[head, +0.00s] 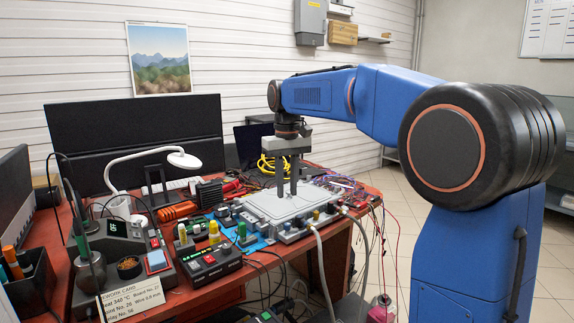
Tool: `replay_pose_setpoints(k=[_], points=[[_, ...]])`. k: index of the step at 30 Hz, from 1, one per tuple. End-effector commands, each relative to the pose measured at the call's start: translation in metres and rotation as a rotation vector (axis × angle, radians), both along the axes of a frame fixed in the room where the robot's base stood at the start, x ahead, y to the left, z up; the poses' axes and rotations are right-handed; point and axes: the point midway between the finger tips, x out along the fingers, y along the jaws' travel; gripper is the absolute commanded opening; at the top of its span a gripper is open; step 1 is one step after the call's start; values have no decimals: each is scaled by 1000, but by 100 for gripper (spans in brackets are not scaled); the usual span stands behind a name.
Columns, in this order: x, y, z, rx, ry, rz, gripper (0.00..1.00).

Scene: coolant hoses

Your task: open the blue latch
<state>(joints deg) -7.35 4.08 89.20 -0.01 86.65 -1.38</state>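A grey unit with a flat top plate (268,207) lies on the red bench, with a row of small couplings and coloured latches along its front edge. My gripper (287,192) points down over the grey plate, behind the row and to the left of the blue latch. Its two fingers are apart with nothing visible between them. I cannot tell whether the fingertips touch the plate.
Pale hoses (322,262) hang from the unit over the bench's front edge. Left are a black power supply (210,262), a soldering station (125,240) and a white lamp (183,160). Loose red wires (372,215) crowd the right. A dark monitor (130,125) stands behind.

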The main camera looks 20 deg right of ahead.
Motion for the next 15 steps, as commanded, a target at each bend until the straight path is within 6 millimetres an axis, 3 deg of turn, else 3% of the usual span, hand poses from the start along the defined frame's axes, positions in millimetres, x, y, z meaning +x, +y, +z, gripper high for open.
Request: replay_pose_setpoints(k=[6,15], points=[[0,0,41,0,-2,0,23],[0,0,68,0,0,0,23]])
